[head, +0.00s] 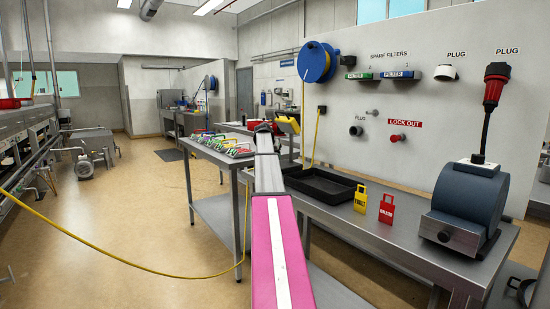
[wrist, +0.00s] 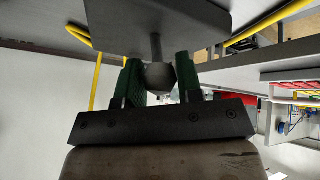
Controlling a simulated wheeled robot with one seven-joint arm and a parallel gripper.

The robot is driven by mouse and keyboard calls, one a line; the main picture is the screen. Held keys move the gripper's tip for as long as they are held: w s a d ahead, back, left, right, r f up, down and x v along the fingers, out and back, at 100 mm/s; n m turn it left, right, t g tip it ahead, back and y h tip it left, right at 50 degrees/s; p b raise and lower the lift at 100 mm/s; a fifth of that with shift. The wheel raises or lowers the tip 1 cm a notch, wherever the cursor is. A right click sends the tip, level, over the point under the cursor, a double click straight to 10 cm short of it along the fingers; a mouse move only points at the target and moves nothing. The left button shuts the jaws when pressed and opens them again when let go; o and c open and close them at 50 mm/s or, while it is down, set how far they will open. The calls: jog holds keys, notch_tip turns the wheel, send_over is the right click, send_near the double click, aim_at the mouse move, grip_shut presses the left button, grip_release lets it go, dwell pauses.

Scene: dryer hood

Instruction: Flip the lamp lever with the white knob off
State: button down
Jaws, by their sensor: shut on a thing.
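The stem comes out of a dark grey housing (wrist: 156,22) at the top of the picture. My gripper (wrist: 160,65) has its two green-padded fingers on either side of the knob, shut on it. In the head view, my arm reaches forward over the benches. The far end of the arm hides the knob and most of the gripper there.
A black tray (head: 319,197), a yellow tag (head: 360,199) and a red tag (head: 386,209) stand on the right bench. A grey motor-like machine (head: 468,204) is at the right. A yellow cable (head: 130,262) hangs across the left. A blue reel (head: 316,62) is on the wall.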

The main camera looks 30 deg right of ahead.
jog(key=c, duration=0.8)
grip_release()
jog(key=v, duration=1)
jog(key=shift+s+a+r, duration=0.1)
jog(key=shift+a+r, duration=0.15)
jog(key=shift+r, duration=0.05)
jog(key=shift+a, duration=0.1)
